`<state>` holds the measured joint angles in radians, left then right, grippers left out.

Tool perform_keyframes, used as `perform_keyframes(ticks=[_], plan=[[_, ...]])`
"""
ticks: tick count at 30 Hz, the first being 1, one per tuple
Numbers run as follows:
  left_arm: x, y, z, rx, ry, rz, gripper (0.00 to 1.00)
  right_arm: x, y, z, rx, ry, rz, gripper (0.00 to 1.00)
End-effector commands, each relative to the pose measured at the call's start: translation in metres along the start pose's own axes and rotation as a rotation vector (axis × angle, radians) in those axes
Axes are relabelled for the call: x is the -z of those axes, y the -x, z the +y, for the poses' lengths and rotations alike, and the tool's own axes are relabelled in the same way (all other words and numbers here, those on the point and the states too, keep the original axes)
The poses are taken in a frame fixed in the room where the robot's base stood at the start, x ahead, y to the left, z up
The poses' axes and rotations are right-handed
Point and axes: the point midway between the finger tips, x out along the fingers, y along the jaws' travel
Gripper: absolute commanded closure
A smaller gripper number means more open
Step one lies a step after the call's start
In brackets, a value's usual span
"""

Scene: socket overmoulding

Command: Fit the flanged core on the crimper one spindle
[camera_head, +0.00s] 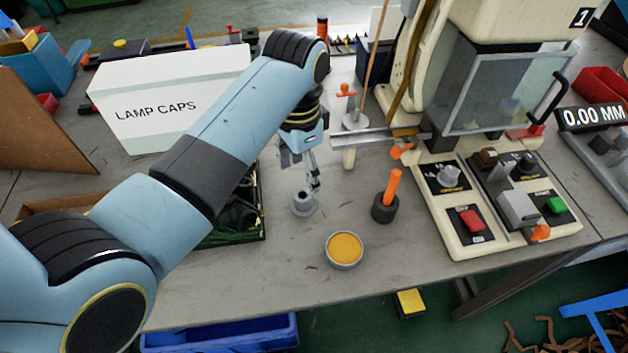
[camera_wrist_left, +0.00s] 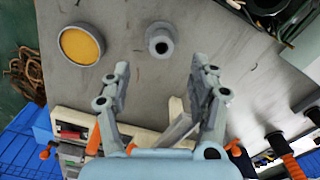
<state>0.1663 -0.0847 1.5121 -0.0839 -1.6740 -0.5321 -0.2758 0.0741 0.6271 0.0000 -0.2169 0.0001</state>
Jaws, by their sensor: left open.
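The flanged core (camera_head: 304,204) is a small grey ring-shaped piece with a wider foot. It stands upright on the grey bench, and its top hole shows in the left wrist view (camera_wrist_left: 161,40). My left gripper (camera_head: 312,178) points down just above and beside it. In the left wrist view the fingers (camera_wrist_left: 162,80) are spread, with nothing between them, and the core lies beyond their tips. The cream crimper (camera_head: 462,25), marked 1, stands at the back right. I cannot clearly make out its spindle; a grey bar (camera_head: 365,137) reaches left from the machine.
An orange-handled tool in a dark holder (camera_head: 383,211) and a round yellow-filled dish (camera_head: 344,252) stand right of the core. A lamp caps box (camera_head: 160,105) and a tray of green wire (camera_head: 262,205) lie left. A control panel (camera_head: 455,236) stands right.

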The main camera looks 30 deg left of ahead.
Motion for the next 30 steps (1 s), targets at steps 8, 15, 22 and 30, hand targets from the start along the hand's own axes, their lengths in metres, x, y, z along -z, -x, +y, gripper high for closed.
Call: perform_keyframes(ticks=[8,15,22,30], plan=[[-0.001,-0.043,0.000,-0.002,0.000,-0.003,0.39,-0.044,-0.002,0.003,-0.004,0.005,-0.062,0.25],[0.004,-0.069,-0.003,-0.002,0.000,-0.004,0.39,-0.033,-0.006,0.005,-0.006,0.005,-0.045,0.25],[0.005,-0.097,-0.005,-0.001,0.000,-0.002,0.39,-0.016,-0.011,0.005,-0.007,0.004,-0.018,0.25],[0.005,-0.098,-0.004,0.000,0.001,-0.001,0.42,-0.025,-0.010,0.005,-0.006,0.005,-0.032,0.25]])
